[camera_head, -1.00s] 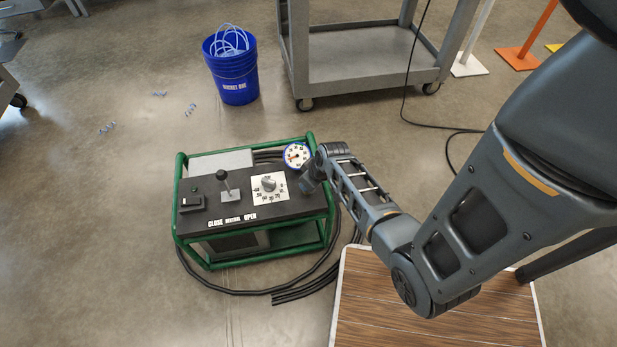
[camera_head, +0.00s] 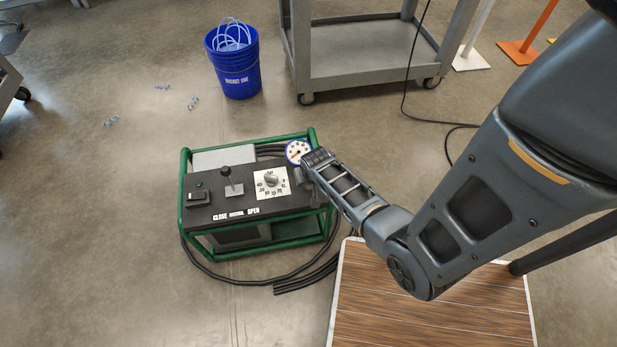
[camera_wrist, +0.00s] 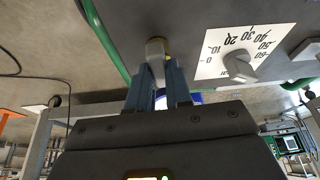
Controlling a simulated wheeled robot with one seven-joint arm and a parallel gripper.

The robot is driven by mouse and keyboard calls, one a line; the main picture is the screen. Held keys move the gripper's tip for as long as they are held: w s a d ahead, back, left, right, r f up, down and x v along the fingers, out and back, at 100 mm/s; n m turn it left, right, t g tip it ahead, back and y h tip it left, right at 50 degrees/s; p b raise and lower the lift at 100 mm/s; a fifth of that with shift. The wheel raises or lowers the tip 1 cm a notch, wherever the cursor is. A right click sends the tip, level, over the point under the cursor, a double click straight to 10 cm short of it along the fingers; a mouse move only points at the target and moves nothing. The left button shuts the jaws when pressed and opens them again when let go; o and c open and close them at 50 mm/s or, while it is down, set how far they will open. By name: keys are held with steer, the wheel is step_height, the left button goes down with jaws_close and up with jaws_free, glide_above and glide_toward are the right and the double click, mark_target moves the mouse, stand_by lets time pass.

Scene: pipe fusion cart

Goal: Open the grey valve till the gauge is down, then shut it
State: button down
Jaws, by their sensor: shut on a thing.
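The grey valve handle (camera_wrist: 157,48) shows in the wrist view between the tips of my gripper (camera_wrist: 163,75), which is shut on it. In the head view my gripper is at the right end of the green-framed machine (camera_head: 228,211), and my own wrist hides the valve there. The round gauge (camera_head: 298,152), white with a blue rim, stands just left of my wrist at the machine's back right. Its needle is too small to read surely.
On the machine's black top are a dial knob (camera_head: 271,179) on a white scale, close left of my gripper, and a black-knobbed lever (camera_head: 229,180). Black hoses lie around the machine. A blue bucket (camera_head: 235,75) and a grey cart (camera_head: 365,60) stand behind.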

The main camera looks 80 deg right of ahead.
stand_by(0.3)
steer(key=c, duration=1)
jaws_free()
steer(key=shift+c, duration=0.2)
steer(key=p+v, duration=0.1)
steer(key=v, duration=0.6)
steer(key=shift+a+r+p, duration=0.15)
steer(key=shift+r+p, duration=0.15)
steer(key=shift+r, duration=0.05)
